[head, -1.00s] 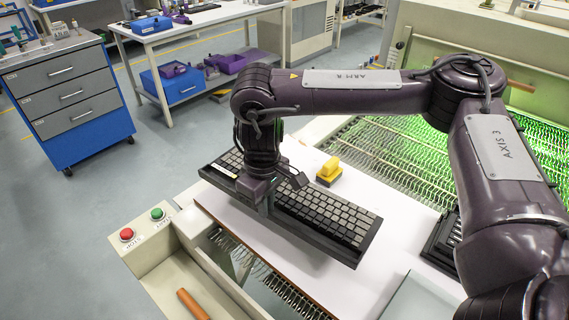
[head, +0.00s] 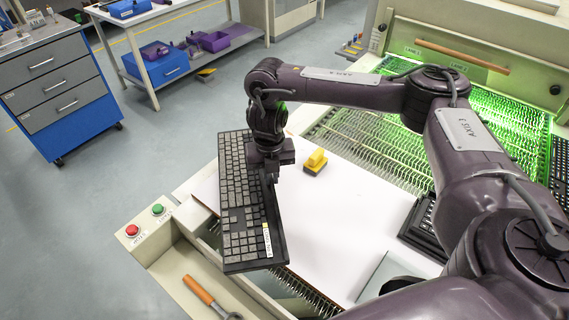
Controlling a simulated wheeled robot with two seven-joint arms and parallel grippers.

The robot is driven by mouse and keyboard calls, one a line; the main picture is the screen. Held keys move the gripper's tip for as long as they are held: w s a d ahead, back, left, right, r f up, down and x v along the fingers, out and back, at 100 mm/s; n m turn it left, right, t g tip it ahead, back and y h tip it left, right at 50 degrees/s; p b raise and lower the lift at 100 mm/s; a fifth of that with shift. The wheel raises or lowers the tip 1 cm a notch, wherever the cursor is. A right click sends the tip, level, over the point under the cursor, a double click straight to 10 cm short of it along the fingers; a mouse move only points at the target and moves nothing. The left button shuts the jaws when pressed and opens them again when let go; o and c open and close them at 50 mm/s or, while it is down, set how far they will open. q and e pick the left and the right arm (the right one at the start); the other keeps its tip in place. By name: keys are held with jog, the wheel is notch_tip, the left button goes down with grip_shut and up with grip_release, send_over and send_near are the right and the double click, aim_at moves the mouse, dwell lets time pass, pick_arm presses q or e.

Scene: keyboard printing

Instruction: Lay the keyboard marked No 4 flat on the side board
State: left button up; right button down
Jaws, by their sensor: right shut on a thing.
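A dark keyboard with grey keys (head: 238,190) is held in my right gripper (head: 270,172), which is shut on its right long edge. The keyboard appears raised, lengthwise toward the camera, over the left edge of the white side board (head: 340,215). A small white and yellow label sits near its near right corner; its number is too small to read. My gripper's fingertips are partly hidden by the wrist and the keyboard. My left gripper is out of view.
A yellow-handled block (head: 315,162) stands on the board's far part. Another dark keyboard (head: 424,225) lies at its right, partly behind my arm. Red (head: 132,231) and green (head: 157,209) buttons and an orange-handled tool (head: 198,289) are at the left. The board's middle is clear.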

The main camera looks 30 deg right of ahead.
jog(key=d+f+n, duration=0.1)
jog(key=n, duration=0.1)
jog(key=d+f+n+b, duration=0.1)
jog(key=f+n, duration=0.1)
jog(key=n, duration=0.1)
jog(key=d+f+n+b, duration=0.1)
jog(key=f+n, duration=0.1)
jog(key=n, duration=0.1)
jog(key=shift+s+d, duration=0.3)
jog(key=shift+f+b, duration=1.1)
jog(key=shift+f, duration=0.2)
jog(key=shift+f, duration=0.25)
jog(key=c, duration=1.5)
grip_release()
jog(key=shift+o, duration=0.2)
